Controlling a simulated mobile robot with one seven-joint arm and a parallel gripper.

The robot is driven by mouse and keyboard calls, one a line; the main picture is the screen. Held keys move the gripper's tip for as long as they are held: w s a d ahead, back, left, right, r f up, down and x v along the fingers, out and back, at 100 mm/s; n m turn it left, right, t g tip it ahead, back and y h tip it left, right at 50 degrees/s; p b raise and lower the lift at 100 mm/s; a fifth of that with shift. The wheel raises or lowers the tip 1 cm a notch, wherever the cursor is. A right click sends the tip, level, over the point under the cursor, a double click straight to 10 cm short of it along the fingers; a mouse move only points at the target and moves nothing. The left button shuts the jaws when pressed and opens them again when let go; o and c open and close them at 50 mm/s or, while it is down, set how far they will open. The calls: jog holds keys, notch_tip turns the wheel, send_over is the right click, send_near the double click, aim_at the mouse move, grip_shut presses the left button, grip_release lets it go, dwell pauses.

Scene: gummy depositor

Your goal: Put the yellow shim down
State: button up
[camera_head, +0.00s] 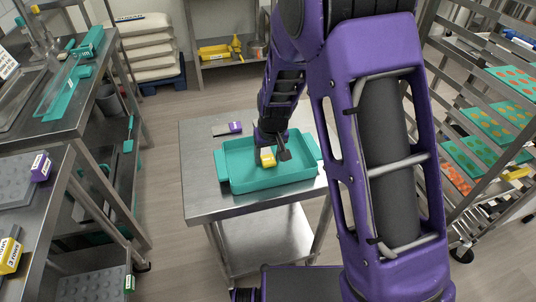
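The yellow shim (267,158) is a small yellow block with a pale patch, seen over the inside of a teal tray (235,177). My gripper (275,153) points down over the tray, with a dark finger just right of the shim. The other finger is hard to make out. I cannot tell whether the fingers grip the shim, or whether the shim touches the tray floor. The tray stands on a steel table (199,150).
A purple-ended shim (235,127) lies on the table behind the tray. Steel benches (75,110) stand at the left. A rack (490,150) with trays of gummies stands at the right. My purple arm covers the table's right side.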

jog(key=shift+o, duration=0.9)
jog(key=shift+r, duration=0.1)
jog(key=p+v, duration=0.1)
jog(key=v, duration=1.1)
jog(key=shift+p, duration=0.4)
